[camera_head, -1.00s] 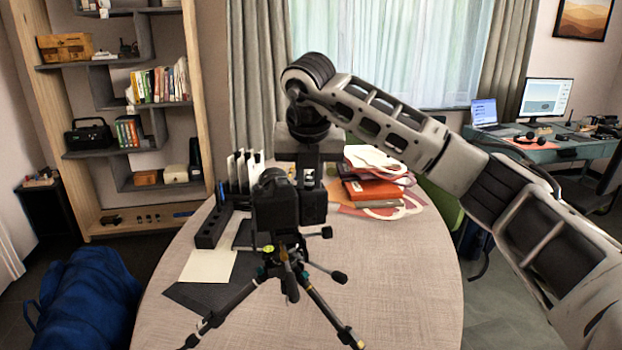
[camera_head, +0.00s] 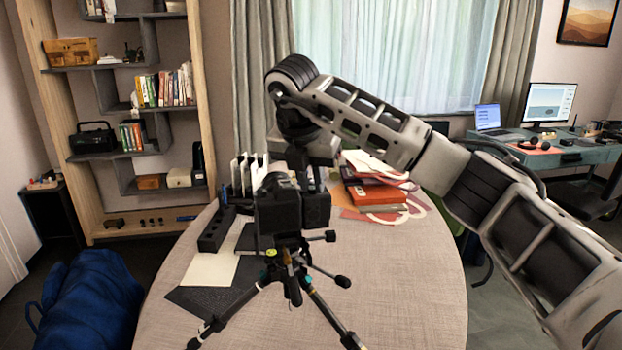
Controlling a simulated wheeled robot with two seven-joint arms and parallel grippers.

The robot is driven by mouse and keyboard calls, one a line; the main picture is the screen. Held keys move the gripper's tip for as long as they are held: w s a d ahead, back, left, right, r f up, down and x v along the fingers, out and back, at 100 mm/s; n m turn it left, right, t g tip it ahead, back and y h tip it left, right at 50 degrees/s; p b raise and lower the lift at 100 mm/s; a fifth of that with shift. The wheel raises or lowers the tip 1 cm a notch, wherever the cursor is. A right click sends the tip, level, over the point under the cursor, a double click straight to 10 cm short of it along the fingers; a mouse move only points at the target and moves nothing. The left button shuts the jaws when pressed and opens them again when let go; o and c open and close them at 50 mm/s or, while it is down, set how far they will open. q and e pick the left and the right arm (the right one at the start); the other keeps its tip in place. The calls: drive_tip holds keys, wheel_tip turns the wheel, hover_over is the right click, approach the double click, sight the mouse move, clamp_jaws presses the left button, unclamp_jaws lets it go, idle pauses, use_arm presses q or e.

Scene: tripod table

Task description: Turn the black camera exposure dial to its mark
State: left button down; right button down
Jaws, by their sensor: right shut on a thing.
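The black camera (camera_head: 281,214) stands upright on a black tripod (camera_head: 293,277) in the middle of the round table (camera_head: 400,285). My right gripper (camera_head: 305,184) reaches down from above onto the top of the camera. It is shut on the exposure dial. The dial itself and its mark are hidden or too small and dark to make out. My left gripper is not in view.
A black holder (camera_head: 213,230) with upright cards stands left of the camera. A pale sheet (camera_head: 210,268) and a dark mat lie nearby. Red books (camera_head: 375,195) and papers lie behind right. The table's right front is clear. A blue bag (camera_head: 88,300) is left.

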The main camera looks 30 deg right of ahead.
drive_tip(key=c, duration=1.6)
unclamp_jaws()
